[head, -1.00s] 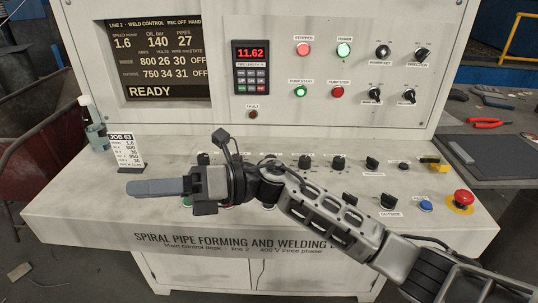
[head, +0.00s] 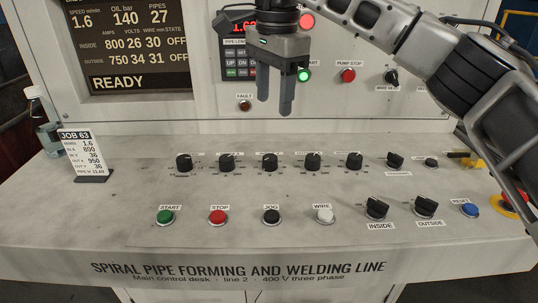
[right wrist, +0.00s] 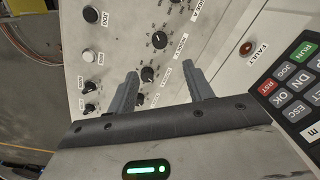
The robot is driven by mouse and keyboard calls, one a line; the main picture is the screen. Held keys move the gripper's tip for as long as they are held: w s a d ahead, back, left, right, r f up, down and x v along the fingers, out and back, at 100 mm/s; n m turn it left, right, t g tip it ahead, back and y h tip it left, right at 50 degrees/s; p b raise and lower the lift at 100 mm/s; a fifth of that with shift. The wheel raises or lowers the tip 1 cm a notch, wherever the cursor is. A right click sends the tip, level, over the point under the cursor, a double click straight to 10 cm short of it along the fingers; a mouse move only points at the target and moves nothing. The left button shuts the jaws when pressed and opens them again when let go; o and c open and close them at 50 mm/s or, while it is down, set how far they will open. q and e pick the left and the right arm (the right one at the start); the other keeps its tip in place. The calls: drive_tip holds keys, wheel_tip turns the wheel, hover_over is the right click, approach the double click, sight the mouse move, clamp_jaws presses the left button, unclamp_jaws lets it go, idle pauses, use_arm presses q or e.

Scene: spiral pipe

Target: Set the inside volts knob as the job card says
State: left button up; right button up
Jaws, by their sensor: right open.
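A row of black knobs runs along the desk. The middle one (head: 269,162) may be the inside volts knob, but the small labels are too blurred to be sure. The screen (head: 138,45) shows 26 under volts for inside. My right gripper (head: 275,108) is open and empty, fingers pointing down, above and behind the row. In the right wrist view, a black knob (right wrist: 148,74) shows between the open fingertips (right wrist: 163,78), beyond them. My left gripper is out of view.
START (head: 165,217), STOP (head: 218,216), JOG (head: 271,216) and WIRE (head: 323,215) buttons line the desk's front. INSIDE (head: 377,208) and OUTSIDE (head: 426,207) switches sit to their right. A bottle (head: 41,118) stands left. My right forearm covers part of the upper panel.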

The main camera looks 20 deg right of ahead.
sight(271, 157)
drive_tip(key=f, duration=0.8)
drive_tip(key=f+b, duration=0.1)
drive_tip(key=f, duration=0.4)
drive_tip(key=shift+w+a, duration=0.15)
drive_tip(key=shift+w, duration=0.15)
drive_tip(key=shift+r, duration=0.1)
drive_tip(key=c, duration=1)
